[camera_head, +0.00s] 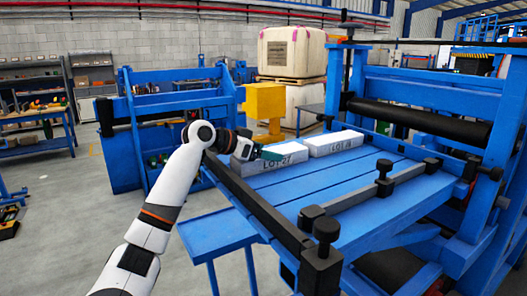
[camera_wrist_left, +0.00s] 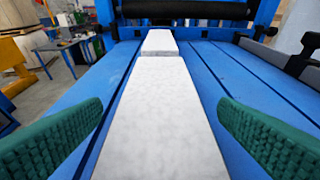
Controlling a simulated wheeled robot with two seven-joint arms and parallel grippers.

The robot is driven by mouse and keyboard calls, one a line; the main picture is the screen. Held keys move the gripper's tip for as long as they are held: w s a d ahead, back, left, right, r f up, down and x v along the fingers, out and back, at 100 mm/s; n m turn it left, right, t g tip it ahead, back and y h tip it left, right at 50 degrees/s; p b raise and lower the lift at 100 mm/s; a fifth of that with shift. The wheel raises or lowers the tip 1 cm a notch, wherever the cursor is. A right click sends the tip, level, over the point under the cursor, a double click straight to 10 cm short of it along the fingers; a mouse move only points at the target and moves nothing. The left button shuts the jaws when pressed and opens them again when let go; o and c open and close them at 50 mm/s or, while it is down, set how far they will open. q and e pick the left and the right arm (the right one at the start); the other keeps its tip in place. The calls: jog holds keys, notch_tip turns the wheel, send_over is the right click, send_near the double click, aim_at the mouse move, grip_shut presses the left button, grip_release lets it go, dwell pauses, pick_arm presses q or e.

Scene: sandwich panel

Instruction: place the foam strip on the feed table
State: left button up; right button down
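A white foam strip (camera_head: 285,160) marked with a lot label lies flat on the blue feed table (camera_head: 385,205), near its left edge. A second white foam strip (camera_head: 334,144), also labelled, lies behind it in line, toward the roller. My left gripper (camera_head: 267,155) is at the near strip's left end. In the left wrist view the left gripper's green fingers (camera_wrist_left: 160,103) are spread wide, one on each side of the near strip (camera_wrist_left: 160,120), with gaps between. The far strip (camera_wrist_left: 159,42) shows beyond it. My right gripper is not in view.
A dark roller (camera_head: 420,121) in a blue frame stands at the table's far end. A grey guide bar (camera_head: 375,190) with black knobs runs along the table's right part. A black rail (camera_head: 258,205) edges the near left side. The table between strips and guide is clear.

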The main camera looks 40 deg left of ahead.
pick_arm(q)
jog(key=shift+r, duration=0.1)
jog(key=shift+s+a, duration=0.1)
jog(key=shift+s, duration=0.15)
jog(key=b+v, duration=0.5)
jog(key=v, duration=0.5)
jog(key=shift+s+r, duration=0.1)
jog(key=shift+s, duration=0.15)
jog(key=shift+s+a+r, duration=0.15)
jog(key=shift+s+r, duration=0.1)
jog(key=shift+s, duration=0.15)
